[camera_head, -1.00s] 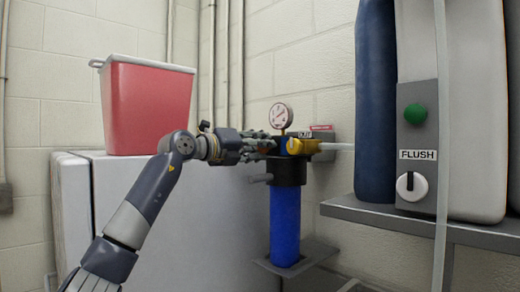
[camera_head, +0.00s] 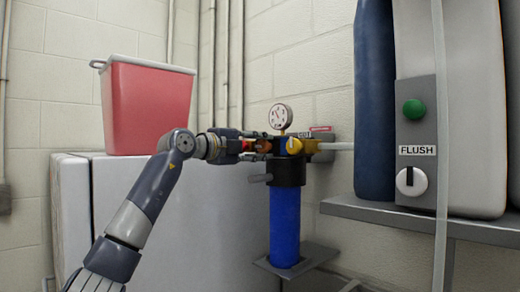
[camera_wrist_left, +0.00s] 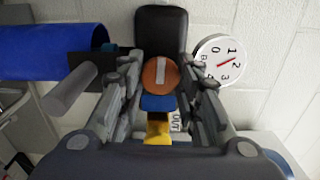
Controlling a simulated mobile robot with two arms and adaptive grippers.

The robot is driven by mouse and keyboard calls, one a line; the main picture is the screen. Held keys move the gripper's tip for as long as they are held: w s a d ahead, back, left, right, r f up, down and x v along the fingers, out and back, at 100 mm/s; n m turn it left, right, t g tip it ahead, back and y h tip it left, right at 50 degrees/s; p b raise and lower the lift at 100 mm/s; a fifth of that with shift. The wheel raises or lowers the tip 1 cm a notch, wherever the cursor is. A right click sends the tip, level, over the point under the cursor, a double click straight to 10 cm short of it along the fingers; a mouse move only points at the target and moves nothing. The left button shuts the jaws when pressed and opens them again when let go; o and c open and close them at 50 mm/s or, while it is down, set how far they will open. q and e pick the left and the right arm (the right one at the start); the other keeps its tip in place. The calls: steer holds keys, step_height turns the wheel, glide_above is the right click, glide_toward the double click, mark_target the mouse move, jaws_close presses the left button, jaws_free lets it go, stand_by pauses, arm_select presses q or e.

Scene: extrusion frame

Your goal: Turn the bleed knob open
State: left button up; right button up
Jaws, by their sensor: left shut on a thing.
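The orange-brown bleed knob (camera_wrist_left: 153,76), round with a pale bar mark, sits between my left gripper's fingers in the left wrist view. In the head view it shows as an orange patch (camera_head: 264,146) on the left side of the filter head. My left gripper (camera_head: 262,146) reaches it from the left and is shut on it, with a finger on each side in the left wrist view (camera_wrist_left: 160,80). The pale bar lies roughly along the fingers' direction in that view. The fingers hide part of the knob. My right gripper does not show.
A pressure gauge (camera_head: 280,117) stands just above the knob. A yellow fitting (camera_head: 297,146) is right of it, and a blue filter bowl (camera_head: 285,225) hangs below. A red bin (camera_head: 150,108) stands on a grey cabinet (camera_head: 180,225). A FLUSH panel (camera_head: 416,130) is at right.

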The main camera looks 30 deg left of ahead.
arm_select(q)
steer(key=shift+n, duration=0.3)
steer(key=o, duration=1.1)
steer(key=shift+a, duration=0.1)
steer(key=shift+s+a, duration=0.1)
steer(key=shift+s, duration=0.1)
steer(key=v, duration=1.1)
steer(key=shift+s+a, duration=0.2)
steer(key=shift+s, duration=0.15)
steer(key=shift+f, duration=0.1)
